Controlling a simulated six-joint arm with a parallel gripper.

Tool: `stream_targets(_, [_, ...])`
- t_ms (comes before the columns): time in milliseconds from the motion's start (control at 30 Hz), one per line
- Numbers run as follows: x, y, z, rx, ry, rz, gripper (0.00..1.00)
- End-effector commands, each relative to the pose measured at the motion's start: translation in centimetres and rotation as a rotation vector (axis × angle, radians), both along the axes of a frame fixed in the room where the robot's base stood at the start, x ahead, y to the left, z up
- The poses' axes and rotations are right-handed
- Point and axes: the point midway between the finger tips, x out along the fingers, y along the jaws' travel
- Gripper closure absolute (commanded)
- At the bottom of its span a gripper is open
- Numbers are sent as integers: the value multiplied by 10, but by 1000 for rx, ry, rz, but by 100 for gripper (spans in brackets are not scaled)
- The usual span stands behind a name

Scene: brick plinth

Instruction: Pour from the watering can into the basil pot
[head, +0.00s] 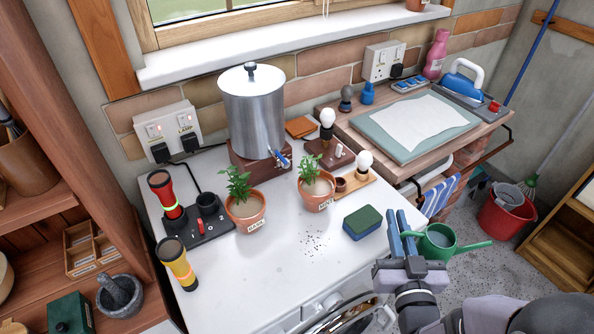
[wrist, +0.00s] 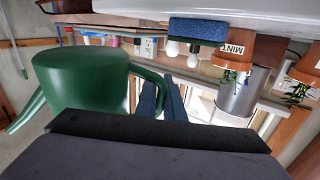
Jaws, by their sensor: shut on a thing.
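The green watering can (head: 437,240) is at the right, beyond the right edge of the white worktop, with its spout toward the right. My gripper (head: 401,222) is shut on the can's handle side. In the wrist view the can (wrist: 80,85) fills the left, with its handle at the blue fingers (wrist: 171,100); the exact grip is partly hidden. The terracotta basil pot (head: 246,212), labelled BASIL, stands upright on the worktop, well left of the can. It holds a green plant and soil.
A similar mint pot (head: 317,189) stands between the basil pot and my gripper. A sponge (head: 362,222) lies nearer the gripper, beside dark specks. A metal urn (head: 254,112) stands behind; flashlights (head: 177,263) stand left. The front middle of the worktop (head: 250,285) is clear.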

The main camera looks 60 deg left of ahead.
Motion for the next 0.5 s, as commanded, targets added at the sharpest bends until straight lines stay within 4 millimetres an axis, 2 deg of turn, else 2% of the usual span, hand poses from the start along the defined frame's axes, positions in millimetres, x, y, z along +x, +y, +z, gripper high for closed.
stream_targets(33, [-12,12,8,6,-5,36,100])
stream_targets(200, [-52,44,24,5,-5,141,100])
stream_targets(500, [-129,91,55,7,-4,326,100])
